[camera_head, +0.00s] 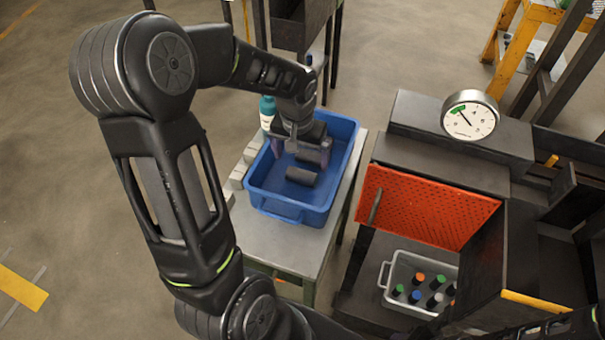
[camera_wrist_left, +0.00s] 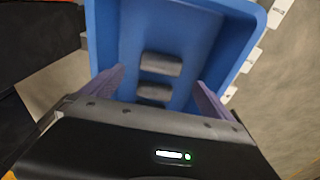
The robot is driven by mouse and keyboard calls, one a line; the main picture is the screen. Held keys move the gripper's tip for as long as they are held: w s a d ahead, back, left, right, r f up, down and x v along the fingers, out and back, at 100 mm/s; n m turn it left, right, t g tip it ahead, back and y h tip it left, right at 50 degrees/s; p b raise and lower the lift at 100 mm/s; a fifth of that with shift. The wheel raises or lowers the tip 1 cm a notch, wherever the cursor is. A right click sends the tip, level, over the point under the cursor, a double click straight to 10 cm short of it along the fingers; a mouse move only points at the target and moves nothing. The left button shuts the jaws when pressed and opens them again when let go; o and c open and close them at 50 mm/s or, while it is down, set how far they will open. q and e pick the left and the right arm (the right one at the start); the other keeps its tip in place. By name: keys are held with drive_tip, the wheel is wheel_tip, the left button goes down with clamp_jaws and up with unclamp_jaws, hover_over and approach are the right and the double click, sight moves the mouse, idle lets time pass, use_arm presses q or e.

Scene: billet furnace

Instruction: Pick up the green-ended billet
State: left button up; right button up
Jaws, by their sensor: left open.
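My left gripper (camera_head: 302,153) reaches down into the blue bin (camera_head: 264,205), its fingers apart and nothing between them that I can see gripped. Two dark cylindrical billets lie on the bin floor: a nearer one (camera_head: 301,177) and another (camera_head: 308,156) beneath the gripper. In the left wrist view, the two billets (camera_wrist_left: 161,64) (camera_wrist_left: 154,92) lie between the open fingers (camera_wrist_left: 160,78). No coloured end shows on either. Green-topped billets (camera_head: 398,290) stand in a grey crate (camera_head: 385,275) among orange, blue and pale ones. My right gripper is out of view.
The blue bin stands on a grey table (camera_head: 285,245), with a teal-capped bottle (camera_head: 267,112) and pale blocks (camera_head: 238,177) at its left. Right are an orange perforated panel (camera_head: 425,205), a dark furnace and a round gauge (camera_head: 470,115).

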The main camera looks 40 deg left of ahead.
sight(302, 172)
use_arm(q)
drive_tip(key=shift+w+a+f, duration=0.1)
drive_tip(key=shift+w+f, duration=0.05)
drive_tip(key=shift+f, duration=1.2)
drive_tip(key=shift+w+a+f+p, duration=0.15)
drive_tip(key=shift+f+p, duration=0.25)
drive_tip(key=shift+f, duration=0.9)
drive_tip(key=shift+w+f+p, duration=0.15)
drive_tip(key=shift+f+p, duration=0.25)
drive_tip(key=shift+f, duration=0.9)
drive_tip(key=c, duration=2.1)
drive_tip(key=shift+r, duration=0.1)
clamp_jaws()
